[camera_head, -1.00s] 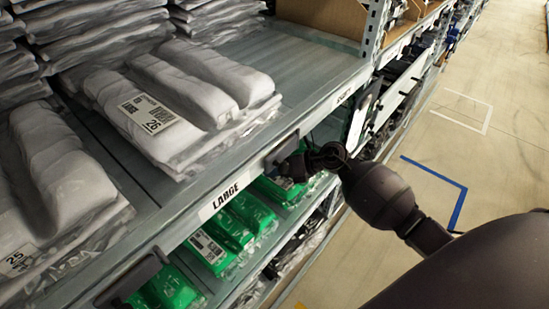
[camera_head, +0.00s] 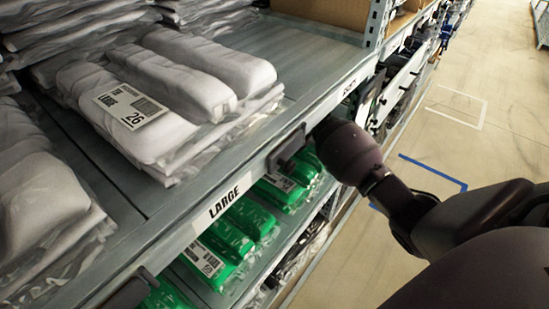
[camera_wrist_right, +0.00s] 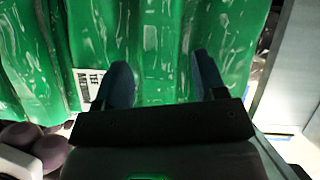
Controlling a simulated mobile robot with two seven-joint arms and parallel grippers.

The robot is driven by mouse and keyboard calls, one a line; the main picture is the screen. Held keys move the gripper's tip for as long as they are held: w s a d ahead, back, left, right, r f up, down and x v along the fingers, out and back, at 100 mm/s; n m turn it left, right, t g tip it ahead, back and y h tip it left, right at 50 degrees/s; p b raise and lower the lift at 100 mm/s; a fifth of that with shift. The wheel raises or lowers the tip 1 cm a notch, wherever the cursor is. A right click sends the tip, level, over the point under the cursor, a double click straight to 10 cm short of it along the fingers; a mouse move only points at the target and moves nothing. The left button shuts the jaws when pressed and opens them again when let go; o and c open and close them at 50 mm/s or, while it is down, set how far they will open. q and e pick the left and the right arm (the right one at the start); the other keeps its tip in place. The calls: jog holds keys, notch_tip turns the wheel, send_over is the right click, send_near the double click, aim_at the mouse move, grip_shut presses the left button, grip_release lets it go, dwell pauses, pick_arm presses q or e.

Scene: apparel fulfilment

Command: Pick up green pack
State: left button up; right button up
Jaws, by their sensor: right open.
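Several green packs in clear plastic lie on the shelf below the one marked LARGE; one green pack (camera_head: 227,238) shows in the head view. In the right wrist view a green pack (camera_wrist_right: 160,50) fills most of the upper picture, with a white label at its lower left. My right gripper (camera_wrist_right: 167,80) is open, its two blue-grey fingers apart over the green plastic with nothing visible clamped between them. I cannot tell whether the fingertips touch it. In the head view my right arm reaches to the shelf edge and its gripper is hidden. My left gripper is not in view.
The upper shelf (camera_head: 300,62) holds stacks of white packs (camera_head: 165,95) in plastic. Its front edge, with a LARGE label (camera_head: 222,203) and a dark bracket (camera_head: 287,149), overhangs the green packs. The aisle floor (camera_head: 490,150) at the right is clear.

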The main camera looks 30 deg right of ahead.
jog(key=x, duration=0.3)
jog(key=shift+s+b, duration=0.1)
jog(key=shift+b, duration=0.2)
jog(key=shift+a+f, duration=0.1)
jog(key=shift+f, duration=0.1)
jog(key=shift+r, duration=0.15)
jog(key=c, duration=0.8)
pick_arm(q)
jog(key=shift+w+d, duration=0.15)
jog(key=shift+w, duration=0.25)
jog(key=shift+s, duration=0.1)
pick_arm(e)
jog(key=shift+w+r, duration=0.1)
jog(key=shift+w, duration=0.1)
